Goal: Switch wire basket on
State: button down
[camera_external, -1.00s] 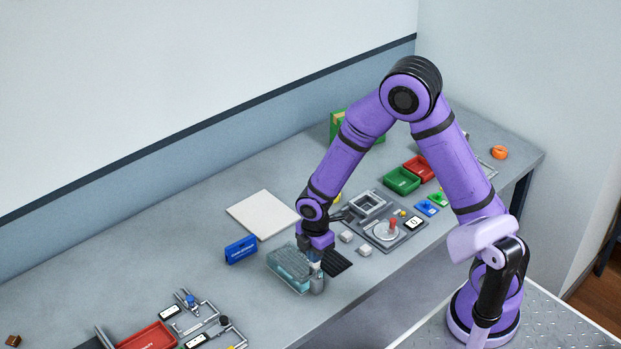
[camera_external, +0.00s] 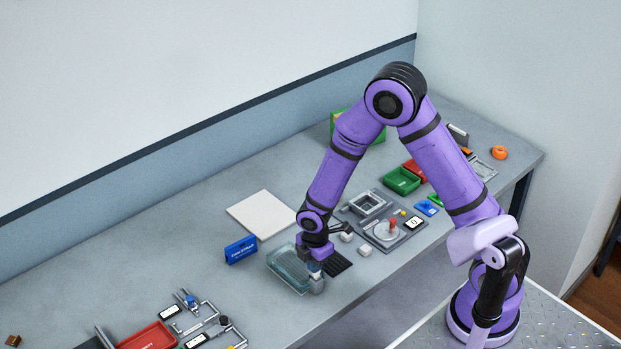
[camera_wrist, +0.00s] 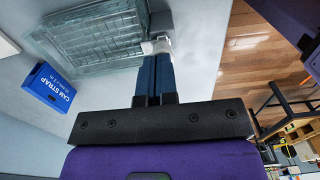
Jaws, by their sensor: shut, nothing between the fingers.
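The wire basket (camera_external: 289,270) is a pale, see-through box with a grid of wires, standing near the front edge of the table. It also shows at the upper left of the wrist view (camera_wrist: 92,40). My gripper (camera_external: 316,277) is shut and empty at the basket's front right corner. In the wrist view its fingertips (camera_wrist: 156,50) are together against or very close to a small light-grey part at the basket's end. Whether they touch it, and the state of any switch there, I cannot tell.
A blue cam strap box (camera_external: 241,250) and a white board (camera_external: 263,214) lie behind the basket. A dark slatted piece (camera_external: 337,262) and small grey blocks (camera_external: 365,250) are to its right. A red tray (camera_external: 148,337) is front left.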

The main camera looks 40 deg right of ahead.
notch_tip(320, 180, up, 14)
dwell(0.5)
jog(key=s+d+r+m+t, duration=0.1)
jog(key=s+d+r+m, duration=0.35)
jog(key=r, duration=0.35)
jog(key=s+d+r+m+t, duration=0.2)
jog(key=s+d+r+m, duration=0.2)
jog(key=d+r, duration=0.25)
jog(key=s+d+r+m+t, duration=0.1)
jog(key=s+d+r+m, duration=0.2)
jog(key=s, duration=0.4)
jog(key=s+d+r+m+t, duration=0.1)
jog(key=s+d+r+m, duration=0.3)
jog(key=s+m, duration=0.2)
jog(key=shift+s, duration=0.8)
jog(key=shift+r+m, duration=0.1)
jog(key=shift+m, duration=0.15)
